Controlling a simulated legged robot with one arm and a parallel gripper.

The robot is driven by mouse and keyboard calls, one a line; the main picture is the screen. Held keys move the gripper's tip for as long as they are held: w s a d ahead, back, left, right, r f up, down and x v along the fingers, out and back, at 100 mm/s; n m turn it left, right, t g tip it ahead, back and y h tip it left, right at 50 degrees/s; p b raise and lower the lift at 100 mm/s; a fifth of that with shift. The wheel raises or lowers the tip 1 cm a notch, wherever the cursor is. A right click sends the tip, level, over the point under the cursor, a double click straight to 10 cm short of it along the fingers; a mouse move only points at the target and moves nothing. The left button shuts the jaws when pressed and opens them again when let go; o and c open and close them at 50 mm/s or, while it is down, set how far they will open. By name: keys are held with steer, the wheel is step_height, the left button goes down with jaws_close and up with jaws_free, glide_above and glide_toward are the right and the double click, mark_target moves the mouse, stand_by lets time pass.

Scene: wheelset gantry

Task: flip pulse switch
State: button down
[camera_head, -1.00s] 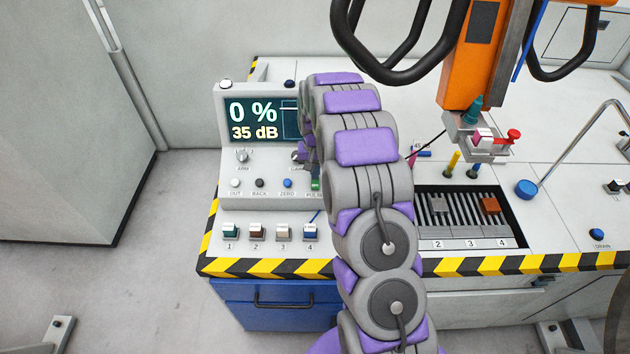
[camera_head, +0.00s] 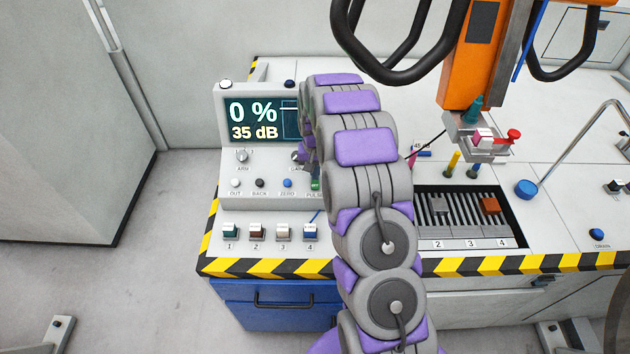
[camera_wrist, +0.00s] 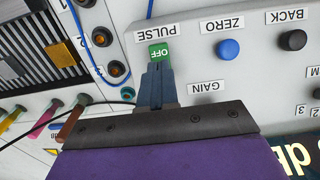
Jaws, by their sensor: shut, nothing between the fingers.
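The pulse switch (camera_wrist: 161,55) is a small green rocker marked OFF, beside the PULSE label in the wrist view. It also shows in the head view (camera_head: 315,184) at the right end of the button row, partly hidden by my arm. My gripper (camera_wrist: 158,66) is shut and empty. Its fingertips are at the edge of the switch in the wrist view; whether they touch it I cannot tell. In the head view my arm hides most of the gripper.
The console screen (camera_head: 253,120) reads 0 % and 35 dB. A blue ZERO button (camera_wrist: 228,49) and a black BACK button (camera_wrist: 293,40) sit beside the switch. A blue cable (camera_wrist: 86,40) runs near the fingers. An orange gantry (camera_head: 470,60) hangs at the right.

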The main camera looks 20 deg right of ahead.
mark_target(315, 184)
steer(key=shift+f, duration=1.2)
stand_by(0.6)
steer(key=shift+r, duration=0.15)
steer(key=shift+r+p, duration=1.3)
steer(key=shift+r, duration=2.05)
